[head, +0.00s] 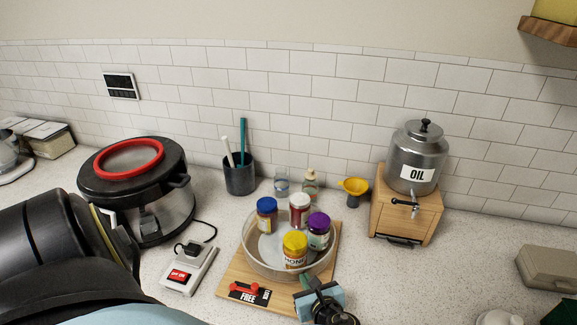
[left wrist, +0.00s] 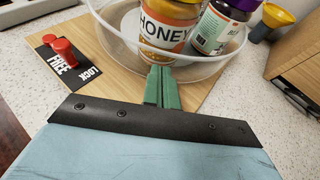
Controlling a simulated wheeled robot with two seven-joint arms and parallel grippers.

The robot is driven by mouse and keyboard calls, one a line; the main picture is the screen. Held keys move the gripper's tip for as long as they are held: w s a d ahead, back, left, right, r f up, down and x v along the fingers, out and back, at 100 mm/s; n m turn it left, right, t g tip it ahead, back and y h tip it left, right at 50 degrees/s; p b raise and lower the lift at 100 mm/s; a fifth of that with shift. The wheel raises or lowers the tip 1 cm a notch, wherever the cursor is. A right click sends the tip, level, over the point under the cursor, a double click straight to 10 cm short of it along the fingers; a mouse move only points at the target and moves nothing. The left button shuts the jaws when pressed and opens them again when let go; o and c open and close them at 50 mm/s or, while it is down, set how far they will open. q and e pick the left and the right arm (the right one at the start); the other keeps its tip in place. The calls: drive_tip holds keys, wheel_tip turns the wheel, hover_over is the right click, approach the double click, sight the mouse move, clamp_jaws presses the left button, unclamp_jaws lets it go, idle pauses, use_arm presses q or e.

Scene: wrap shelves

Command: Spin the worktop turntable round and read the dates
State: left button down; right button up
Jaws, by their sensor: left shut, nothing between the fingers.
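The turntable (head: 250,262) is a round, clear-walled tray on a wooden board (head: 228,284). No dates are legible. My left gripper (head: 306,281) is shut and empty at the tray's near side. In the left wrist view its green fingertips (left wrist: 160,82) are at the tray rim (left wrist: 120,50), in front of the honey jar (left wrist: 165,28); I cannot tell whether they touch. My right gripper is out of view.
A red lever (head: 246,289) sits on a FREE/LOCK plate at the board's front left. A switch box (head: 188,272) and large pot (head: 150,200) stand left. An oil drum (head: 415,160) on a wooden stand is right. Bottles stand behind the tray.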

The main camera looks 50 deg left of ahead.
sight(277, 274)
use_arm(q)
drive_tip(key=shift+a, duration=0.15)
drive_tip(key=shift+s+a, duration=0.25)
drive_tip(key=shift+s, duration=0.3)
drive_tip(key=shift+s+a, duration=0.25)
drive_tip(key=shift+s, duration=0.25)
drive_tip(key=shift+s+a+r, duration=0.1)
drive_tip(key=shift+s+a, duration=0.65)
drive_tip(key=shift+a, duration=0.2)
drive_tip(key=shift+s+a+r, duration=0.1)
drive_tip(key=shift+s+a, duration=0.6)
drive_tip(key=shift+a, duration=0.15)
drive_tip(key=shift+d, duration=0.1)
